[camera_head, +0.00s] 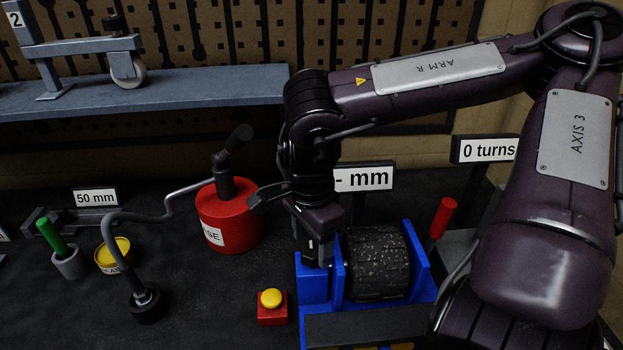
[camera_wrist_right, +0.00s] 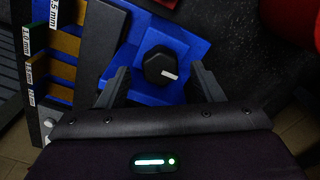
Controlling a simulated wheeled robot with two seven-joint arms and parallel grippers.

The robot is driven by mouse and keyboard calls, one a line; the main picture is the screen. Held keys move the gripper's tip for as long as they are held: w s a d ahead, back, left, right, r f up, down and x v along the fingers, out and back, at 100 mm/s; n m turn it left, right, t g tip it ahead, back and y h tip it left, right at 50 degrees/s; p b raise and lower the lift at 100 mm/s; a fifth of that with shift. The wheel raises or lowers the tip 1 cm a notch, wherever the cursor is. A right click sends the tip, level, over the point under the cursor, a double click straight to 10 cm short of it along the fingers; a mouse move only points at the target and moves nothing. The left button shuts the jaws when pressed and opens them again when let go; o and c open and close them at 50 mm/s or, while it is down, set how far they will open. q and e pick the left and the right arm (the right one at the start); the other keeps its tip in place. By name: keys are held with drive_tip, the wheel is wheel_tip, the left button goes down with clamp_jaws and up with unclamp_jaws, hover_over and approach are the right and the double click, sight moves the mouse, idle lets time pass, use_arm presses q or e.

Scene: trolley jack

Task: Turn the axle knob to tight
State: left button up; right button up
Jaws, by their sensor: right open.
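The axle knob (camera_wrist_right: 160,67) is black and faceted with a white pointer mark, set on a blue block (camera_wrist_right: 165,35) in the right wrist view. The mark points to the right in that view. My right gripper (camera_wrist_right: 162,84) is open, with one finger on each side of the knob and visible gaps between. In the head view my right gripper (camera_head: 315,252) reaches down at the left side of the blue stand (camera_head: 313,288). The stand carries a dark, rough wheel (camera_head: 377,264). My left gripper is not in view.
A red grease can (camera_head: 230,220) stands left of the gripper. A red box with a yellow button (camera_head: 271,300) is in front. A red-handled lever (camera_head: 441,218) rises behind the stand. A cranked rod (camera_head: 150,217), a yellow tin (camera_head: 113,256) and signs stand further left and behind.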

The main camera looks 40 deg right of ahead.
drive_tip(key=shift+f, duration=0.65)
drive_tip(key=c, duration=1)
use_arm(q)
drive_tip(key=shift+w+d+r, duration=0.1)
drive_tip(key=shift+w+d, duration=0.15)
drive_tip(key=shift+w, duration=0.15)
use_arm(e)
drive_tip(key=shift+o, duration=0.2)
